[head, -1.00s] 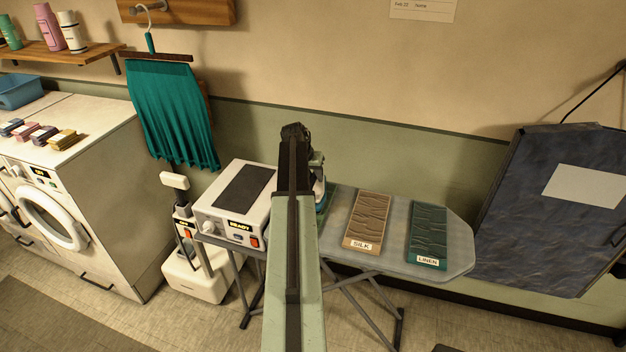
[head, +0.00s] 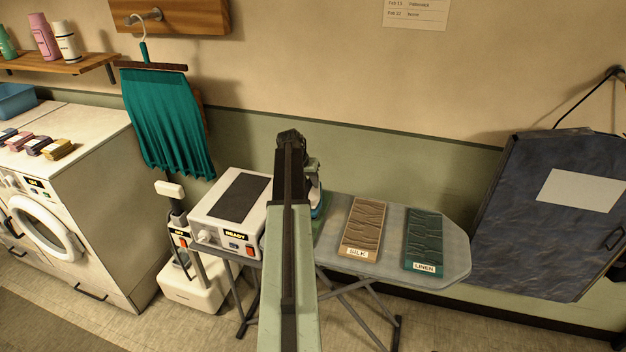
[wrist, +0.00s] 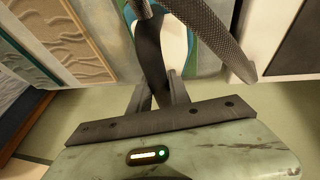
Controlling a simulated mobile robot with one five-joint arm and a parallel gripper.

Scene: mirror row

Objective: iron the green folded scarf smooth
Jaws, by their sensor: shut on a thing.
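The green folded scarf (head: 424,240), labelled LINEN, lies creased on the right part of the grey ironing board (head: 456,253). My gripper (wrist: 160,92) is shut on the dark handle (wrist: 151,55) of the iron, whose white and teal body shows beyond it in the wrist view. In the head view my arm hides most of the iron (head: 319,206); a teal edge shows at the board's left part, beside the white READY unit. The gripper is left of the scarf, with the brown scarf between. I cannot tell whether the iron touches the board.
The brown creased scarf (head: 363,230), labelled SILK, lies just left of the green one. The white READY unit (head: 216,232) stands at the board's left end. A dark blue garment bag (head: 545,245) hangs on the right. A teal pleated garment (head: 165,125) hangs on the left wall.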

